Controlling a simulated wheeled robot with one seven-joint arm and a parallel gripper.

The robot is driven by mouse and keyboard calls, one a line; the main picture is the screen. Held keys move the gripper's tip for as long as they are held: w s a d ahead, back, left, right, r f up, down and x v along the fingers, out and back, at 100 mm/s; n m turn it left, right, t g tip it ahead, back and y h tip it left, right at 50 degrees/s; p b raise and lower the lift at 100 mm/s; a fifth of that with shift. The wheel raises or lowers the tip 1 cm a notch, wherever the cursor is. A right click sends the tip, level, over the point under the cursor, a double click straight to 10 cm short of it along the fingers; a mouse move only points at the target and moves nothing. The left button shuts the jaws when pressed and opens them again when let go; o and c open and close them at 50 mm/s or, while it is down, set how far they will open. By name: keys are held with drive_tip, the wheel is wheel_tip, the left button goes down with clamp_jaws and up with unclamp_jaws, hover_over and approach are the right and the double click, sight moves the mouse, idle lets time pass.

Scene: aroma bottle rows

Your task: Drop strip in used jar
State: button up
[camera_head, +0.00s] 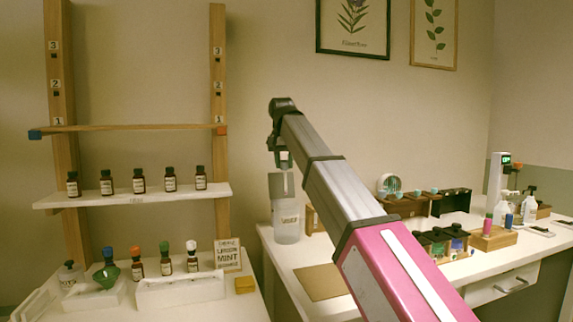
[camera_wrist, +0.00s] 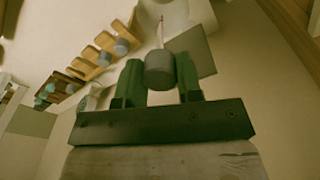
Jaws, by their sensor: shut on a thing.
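My gripper (camera_wrist: 159,75) is shut on a grey cylindrical grip (camera_wrist: 159,70), from which a thin pale strip (camera_wrist: 162,32) with a red tip extends. In the head view my gripper (camera_head: 284,160) points down above the used jar (camera_head: 287,232), a translucent jar with a pale label. The strip is too small to make out there. A grey square plate (camera_head: 279,187) stands between gripper and jar; it also shows beside the strip in the wrist view (camera_wrist: 203,52). I cannot tell whether it is attached to the jar. The jar's pale rounded form (camera_wrist: 190,14) shows near the strip's tip.
A shelf (camera_head: 130,196) with several brown bottles stands at the left, above a table with more bottles and a mint sign (camera_head: 228,255). A brown mat (camera_head: 322,282) lies in front of the jar. Wooden racks (camera_head: 408,207) and dispensers crowd the right counter.

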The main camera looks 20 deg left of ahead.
drive_tip(key=shift+w+a, duration=0.25)
drive_tip(key=shift+f, duration=4.95)
drive_tip(key=o, duration=0.8)
drive_tip(key=shift+o, duration=0.2)
drive_tip(key=shift+r, duration=0.1)
drive_tip(key=r, duration=0.7)
drive_tip(key=s+r, duration=0.1)
drive_tip(key=r, duration=0.2)
drive_tip(key=shift+a+r, duration=0.1)
drive_tip(key=shift+r, duration=0.1)
